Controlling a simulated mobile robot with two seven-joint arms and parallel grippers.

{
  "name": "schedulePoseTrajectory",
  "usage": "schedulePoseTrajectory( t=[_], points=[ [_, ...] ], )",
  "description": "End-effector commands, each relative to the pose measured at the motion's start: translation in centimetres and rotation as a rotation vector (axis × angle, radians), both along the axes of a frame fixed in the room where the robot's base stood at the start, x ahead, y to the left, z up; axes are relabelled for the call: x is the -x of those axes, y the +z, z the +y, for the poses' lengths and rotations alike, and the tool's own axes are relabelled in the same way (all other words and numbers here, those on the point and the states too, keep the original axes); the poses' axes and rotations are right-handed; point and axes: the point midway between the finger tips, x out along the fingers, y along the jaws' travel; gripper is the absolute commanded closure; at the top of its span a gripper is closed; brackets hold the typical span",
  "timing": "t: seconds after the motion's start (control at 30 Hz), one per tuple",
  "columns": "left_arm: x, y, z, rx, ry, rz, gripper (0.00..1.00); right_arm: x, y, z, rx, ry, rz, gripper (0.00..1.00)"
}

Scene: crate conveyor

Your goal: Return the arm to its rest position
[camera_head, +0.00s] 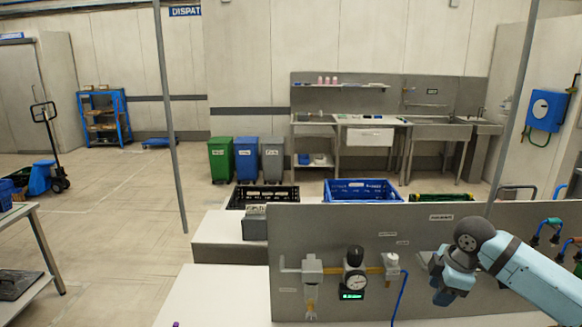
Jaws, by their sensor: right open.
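My right arm (535,282), light blue with dark joints, comes in from the lower right. My right gripper (437,275) is in front of the grey upright panel (440,218), to the right of the gauge and the blue hose. It is open, and I see nothing between its fingers. My left gripper and left arm are not in view.
The panel carries a round gauge (355,283) with a green display, brass piping and a blue hose (400,295). Behind it are a blue crate (362,198) and a black crate (236,196). The pale surface (215,295) left of the panel is mostly clear.

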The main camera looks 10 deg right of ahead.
Motion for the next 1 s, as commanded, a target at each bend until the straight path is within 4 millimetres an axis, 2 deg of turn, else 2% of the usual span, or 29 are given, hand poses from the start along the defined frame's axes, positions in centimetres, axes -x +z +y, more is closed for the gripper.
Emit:
schedulePoseTrajectory(
  t=[0.03, 0.2, 0.3, 0.4, 0.57, 0.7, 0.9, 1.0],
  points=[
    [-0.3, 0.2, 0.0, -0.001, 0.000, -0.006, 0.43, 0.5, -2.8, 2.0, -0.037, -0.016, -0.016, 0.58],
    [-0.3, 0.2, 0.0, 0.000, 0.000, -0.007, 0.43, 2.4, -10.9, 8.1, -0.180, -0.126, -0.122, 0.58],
    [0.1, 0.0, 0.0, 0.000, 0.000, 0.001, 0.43, 4.4, -14.9, 11.2, -0.270, -0.211, -0.181, 0.58],
    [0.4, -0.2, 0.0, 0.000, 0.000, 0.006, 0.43, 6.7, -18.0, 13.7, -0.356, -0.297, -0.232, 0.58],
    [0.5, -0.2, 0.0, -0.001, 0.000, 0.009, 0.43, 11.1, -21.9, 16.6, -0.475, -0.449, -0.306, 0.58],
    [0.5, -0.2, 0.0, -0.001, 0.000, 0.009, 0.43, 16.2, -24.7, 18.4, -0.570, -0.604, -0.377, 0.58],
    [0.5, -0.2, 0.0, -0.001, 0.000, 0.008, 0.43, 23.1, -26.7, 18.9, -0.646, -0.786, -0.473, 0.58],
    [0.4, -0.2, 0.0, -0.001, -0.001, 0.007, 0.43, 25.3, -26.9, 18.8, -0.661, -0.837, -0.505, 0.58]
  ],
)
